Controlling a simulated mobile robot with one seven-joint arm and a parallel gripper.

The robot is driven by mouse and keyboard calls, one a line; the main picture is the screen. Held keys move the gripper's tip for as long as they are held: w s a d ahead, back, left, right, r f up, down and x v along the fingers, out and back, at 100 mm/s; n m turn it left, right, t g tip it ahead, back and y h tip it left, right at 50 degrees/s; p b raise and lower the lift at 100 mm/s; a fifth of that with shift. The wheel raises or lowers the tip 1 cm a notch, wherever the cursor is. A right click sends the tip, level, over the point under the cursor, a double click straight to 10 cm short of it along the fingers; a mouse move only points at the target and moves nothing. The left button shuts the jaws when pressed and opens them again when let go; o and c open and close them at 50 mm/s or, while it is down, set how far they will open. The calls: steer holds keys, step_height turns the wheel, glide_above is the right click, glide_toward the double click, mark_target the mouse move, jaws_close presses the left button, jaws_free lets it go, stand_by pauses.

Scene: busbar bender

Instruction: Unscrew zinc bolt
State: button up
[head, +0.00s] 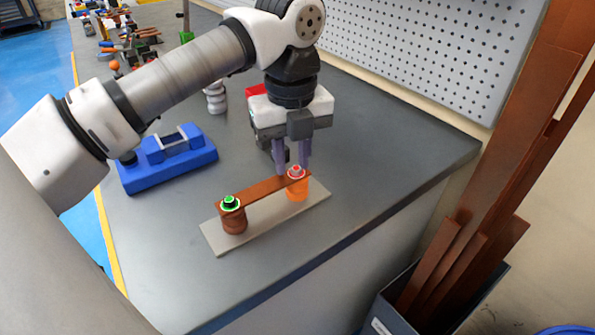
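A copper busbar (262,188) bridges two round posts on a light grey plate (275,229). The right bolt (296,171) has a reddish head and a pale ring, on an orange post (298,191). I cannot tell from colour which bolt is zinc. My gripper (292,165) points down at the right bolt, its two purple-grey fingers apart with a gap between them. The fingertips are close behind the bolt head; contact is not clear.
A blue fixture (168,160) stands left on the grey bench (390,160). A perforated panel (415,45) rises behind. Tools lie at the far left. Long copper bars (500,150) lean in a bin (400,312) at the right. The bench right of the plate is clear.

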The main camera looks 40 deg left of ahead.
steer(key=m, duration=0.4)
steer(key=shift+w+m, duration=0.2)
steer(key=shift+m, duration=0.1)
steer(key=shift+m, duration=0.6)
steer(key=shift+s+d, duration=0.15)
steer(key=shift+d, duration=0.25)
jaws_close()
